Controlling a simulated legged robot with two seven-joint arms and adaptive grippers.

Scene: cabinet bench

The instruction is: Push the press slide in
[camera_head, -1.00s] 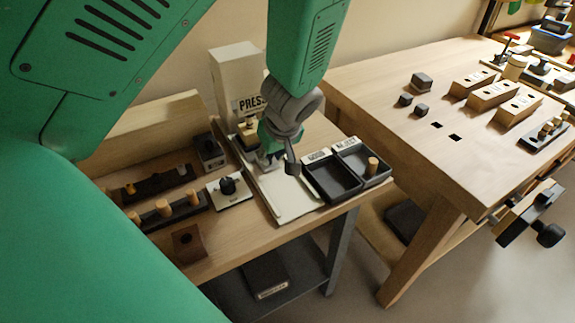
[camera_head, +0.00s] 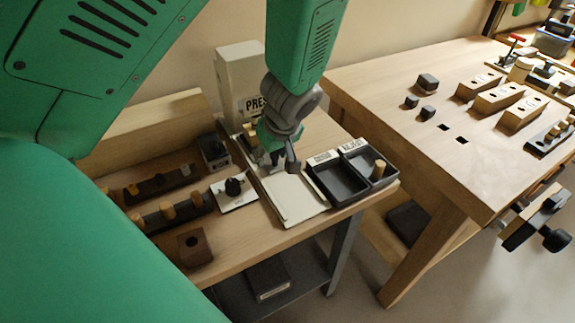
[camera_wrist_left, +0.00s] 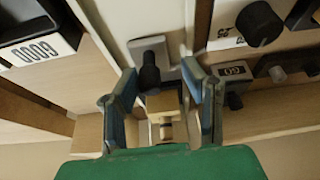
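The white press (camera_head: 238,75) stands at the back of the left bench, its label partly covered by my left arm. A pale slide bed (camera_head: 292,198) runs from its foot toward the bench's front edge. My left gripper (camera_head: 268,158) is low over the bed's press end. In the left wrist view a grey bracket (camera_wrist_left: 176,52) with a black knob (camera_wrist_left: 149,72) lies beyond the fingertips, with a light wooden block (camera_wrist_left: 163,102) beside it. My left gripper's two blue fingers (camera_wrist_left: 166,85) are spread on either side of the block, with gaps visible. My right gripper is not in view.
Two black trays (camera_head: 337,180) stand right of the bed, one holding a wooden peg (camera_head: 379,169). A white plate with a black knob (camera_head: 234,187) and a dark rack with pegs (camera_head: 172,212) are on the left. A second bench (camera_head: 400,75) stands right.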

